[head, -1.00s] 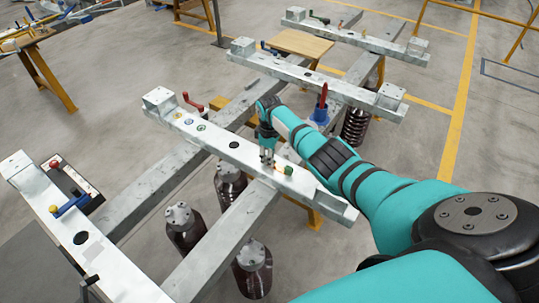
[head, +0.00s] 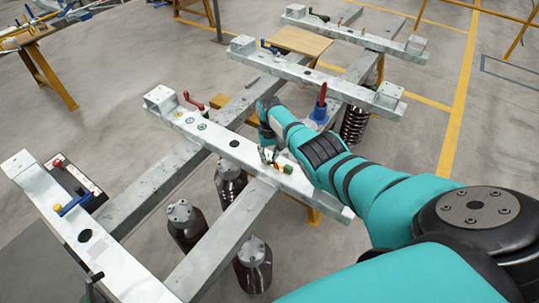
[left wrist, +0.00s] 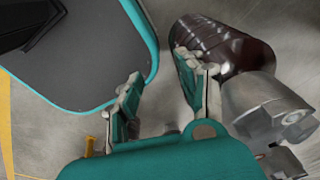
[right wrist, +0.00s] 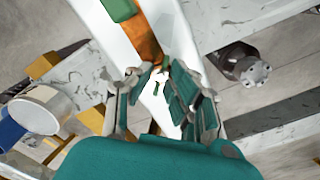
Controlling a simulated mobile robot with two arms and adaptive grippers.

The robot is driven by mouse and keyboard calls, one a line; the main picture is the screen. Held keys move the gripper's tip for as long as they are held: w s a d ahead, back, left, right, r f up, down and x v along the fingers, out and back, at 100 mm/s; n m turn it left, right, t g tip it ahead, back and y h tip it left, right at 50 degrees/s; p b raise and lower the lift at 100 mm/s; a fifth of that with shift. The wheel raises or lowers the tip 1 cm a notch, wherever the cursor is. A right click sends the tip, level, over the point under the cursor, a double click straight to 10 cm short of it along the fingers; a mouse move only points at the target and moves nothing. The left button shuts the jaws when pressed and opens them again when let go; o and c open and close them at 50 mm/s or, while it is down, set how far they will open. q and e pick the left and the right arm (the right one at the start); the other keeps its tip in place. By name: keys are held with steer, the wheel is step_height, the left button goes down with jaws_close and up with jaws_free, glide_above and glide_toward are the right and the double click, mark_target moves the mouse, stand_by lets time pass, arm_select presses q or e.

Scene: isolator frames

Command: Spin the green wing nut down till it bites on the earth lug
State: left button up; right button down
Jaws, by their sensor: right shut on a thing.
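My right gripper (head: 271,160) is low over the near white beam (head: 232,146), beside a green piece (head: 287,169). In the right wrist view its two fingers (right wrist: 158,74) close in from both sides at the end of a copper-coloured strip (right wrist: 145,40), perhaps the earth lug. A small dark green bit (right wrist: 155,88), perhaps the wing nut, shows between the fingers, mostly hidden; I cannot tell how it sits on the lug. A green block (right wrist: 118,8) lies at the top edge. My left gripper (left wrist: 162,90) is open and empty, shown only in the left wrist view.
A red crank handle (head: 193,100) stands on the same beam, left of my right gripper. A red-handled tool stands in a blue holder (head: 320,114) behind my arm. A black tray (head: 75,184) is at the left.

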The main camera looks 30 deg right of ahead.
steer(key=m, duration=0.4)
steer(key=shift+w+r+m, duration=0.1)
steer(key=shift+r+m, duration=0.05)
steer(key=shift+m, duration=0.25)
steer(key=m, duration=0.3)
steer(key=shift+m+p, duration=0.3)
steer(key=m, duration=1.2)
steer(key=shift+w+m, duration=0.1)
steer(key=shift+m, duration=0.2)
steer(key=m, duration=0.4)
steer(key=shift+m, duration=0.3)
steer(key=m, duration=0.4)
steer(key=shift+d+m, duration=0.1)
steer(key=shift+m, duration=0.2)
steer(key=shift+m+b, duration=0.55)
steer(key=shift+m, duration=0.35)
steer(key=m+b, duration=0.2)
steer(key=b, duration=0.2)
steer(key=m+b, duration=0.1)
steer(key=b, duration=0.3)
steer(key=m+b, duration=0.2)
steer(key=b, duration=0.2)
steer(key=shift+f+m, duration=0.25)
steer(key=shift+m, duration=0.05)
steer(key=shift+r+m+b, duration=0.2)
steer(key=shift+m+b, duration=0.1)
steer(key=shift+b, duration=0.4)
steer(key=shift+r, duration=0.15)
